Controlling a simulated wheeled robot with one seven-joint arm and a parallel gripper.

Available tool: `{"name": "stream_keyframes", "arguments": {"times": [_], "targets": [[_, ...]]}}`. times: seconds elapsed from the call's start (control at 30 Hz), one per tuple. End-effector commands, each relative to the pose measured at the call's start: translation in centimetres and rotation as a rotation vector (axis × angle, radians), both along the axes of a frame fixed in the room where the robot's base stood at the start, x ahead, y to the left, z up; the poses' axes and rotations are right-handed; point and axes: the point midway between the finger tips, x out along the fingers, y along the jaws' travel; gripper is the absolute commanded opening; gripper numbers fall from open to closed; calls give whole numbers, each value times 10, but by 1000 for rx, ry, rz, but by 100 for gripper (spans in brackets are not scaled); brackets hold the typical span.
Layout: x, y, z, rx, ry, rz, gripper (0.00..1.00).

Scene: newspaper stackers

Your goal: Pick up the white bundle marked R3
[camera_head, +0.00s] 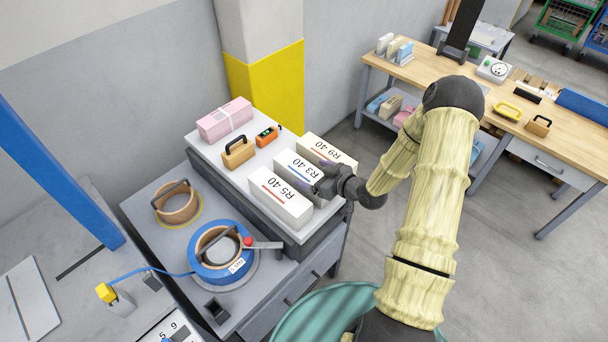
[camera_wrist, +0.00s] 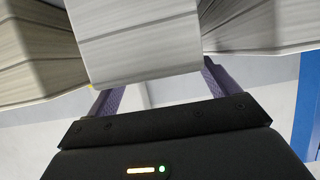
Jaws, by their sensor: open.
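The white bundle marked R3 (camera_head: 296,163) lies flat on a grey raised shelf (camera_head: 215,157), between the bundles marked R5 (camera_head: 278,197) and R9 (camera_head: 322,149). It has a blue stripe. My gripper (camera_head: 322,179) is open at R3's near right end and hides part of it. In the wrist view, a pale block of layered sheets, apparently R3 (camera_wrist: 140,38), fills the upper middle. My purple fingers (camera_wrist: 160,84) reach up toward its two sides; their tips are partly hidden behind the bundles. I cannot tell whether they touch it.
R5 and R9 lie close on either side of R3. Behind them are a pink bundle (camera_head: 225,119), a tan block with a handle (camera_head: 237,153) and an orange device (camera_head: 266,136). A blue tape roll (camera_head: 222,262) sits lower left. A wooden workbench (camera_head: 440,84) stands right.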

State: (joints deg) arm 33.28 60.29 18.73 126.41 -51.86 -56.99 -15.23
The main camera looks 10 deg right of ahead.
Motion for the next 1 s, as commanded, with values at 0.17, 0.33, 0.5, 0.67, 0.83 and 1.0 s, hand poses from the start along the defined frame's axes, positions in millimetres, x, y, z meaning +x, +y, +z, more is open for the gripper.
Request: {"name": "stream_keyframes", "arguments": {"times": [0.17, 0.33, 0.5, 0.67, 0.83, 1.0], "targets": [[17, 12, -6, 2, -1, 1, 87], [20, 13, -9, 1, 0, -1, 87], [19, 13, -9, 1, 0, -1, 87], [19, 13, -9, 0, -1, -1, 87], [19, 13, -9, 0, -1, -1, 68], [19, 13, -9, 0, -1, -1, 34]]}}
